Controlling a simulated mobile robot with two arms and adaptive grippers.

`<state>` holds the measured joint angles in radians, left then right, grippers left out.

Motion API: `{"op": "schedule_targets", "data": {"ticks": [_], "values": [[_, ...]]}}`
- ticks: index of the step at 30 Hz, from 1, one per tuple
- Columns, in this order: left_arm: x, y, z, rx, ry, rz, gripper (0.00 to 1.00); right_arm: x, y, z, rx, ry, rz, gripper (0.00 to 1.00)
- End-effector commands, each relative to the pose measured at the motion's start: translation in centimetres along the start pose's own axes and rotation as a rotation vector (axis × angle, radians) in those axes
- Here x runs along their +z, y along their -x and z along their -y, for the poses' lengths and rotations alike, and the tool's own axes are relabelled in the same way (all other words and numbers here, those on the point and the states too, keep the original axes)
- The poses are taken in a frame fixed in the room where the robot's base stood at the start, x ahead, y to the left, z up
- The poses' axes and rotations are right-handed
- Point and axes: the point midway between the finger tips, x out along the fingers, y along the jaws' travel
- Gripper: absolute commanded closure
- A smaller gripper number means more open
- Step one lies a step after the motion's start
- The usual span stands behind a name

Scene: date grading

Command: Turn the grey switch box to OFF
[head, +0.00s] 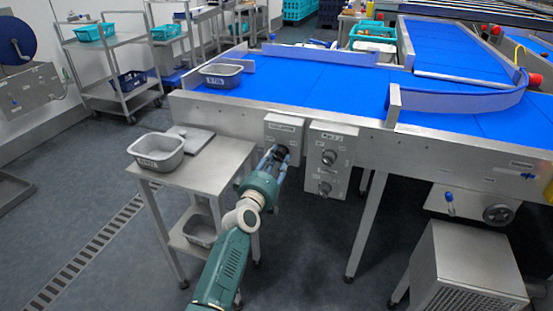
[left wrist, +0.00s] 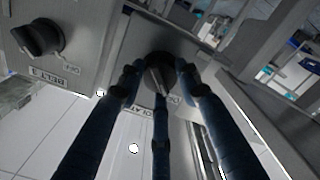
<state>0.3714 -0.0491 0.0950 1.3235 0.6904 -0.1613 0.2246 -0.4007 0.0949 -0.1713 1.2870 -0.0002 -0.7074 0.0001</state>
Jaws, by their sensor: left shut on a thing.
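The grey switch box (head: 284,128) is mounted on the front of the conveyor frame. Its black rotary knob (head: 281,150) is mostly covered by my left gripper (head: 277,157) in the head view. In the left wrist view the box (left wrist: 133,50) fills the upper middle, with the dark knob (left wrist: 157,76) on its face. The fingers of my left gripper (left wrist: 160,88) are closed around the knob. Small lettering beside the knob is partly hidden, and I cannot tell which mark it points to. My right gripper is in neither view.
A second control box (head: 331,158) with two black knobs hangs directly to the right. A steel table (head: 195,178) with a grey tub (head: 156,152) stands to the left. The blue conveyor belt (head: 310,85) lies above.

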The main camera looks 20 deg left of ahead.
Motion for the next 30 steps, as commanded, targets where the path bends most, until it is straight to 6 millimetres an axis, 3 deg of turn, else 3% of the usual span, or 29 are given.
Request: {"op": "schedule_targets", "data": {"ticks": [1, 12, 13, 16, 30], "values": [[0.97, 0.18, 0.63, -0.011, 0.009, 0.018, 0.92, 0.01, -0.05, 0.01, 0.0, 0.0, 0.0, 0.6], [1.06, 0.18, 0.58, -0.01, 0.012, 0.019, 0.93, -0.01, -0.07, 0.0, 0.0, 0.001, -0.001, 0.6], [1.07, 0.18, 0.58, -0.01, 0.012, 0.02, 0.65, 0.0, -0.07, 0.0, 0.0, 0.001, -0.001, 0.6], [0.99, 0.16, 0.52, -0.009, 0.011, 0.018, 0.47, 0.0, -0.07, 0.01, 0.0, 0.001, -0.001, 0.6], [0.39, 0.9, 0.12, -0.002, 0.009, 0.006, 0.47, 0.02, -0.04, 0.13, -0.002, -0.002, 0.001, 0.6]]}}
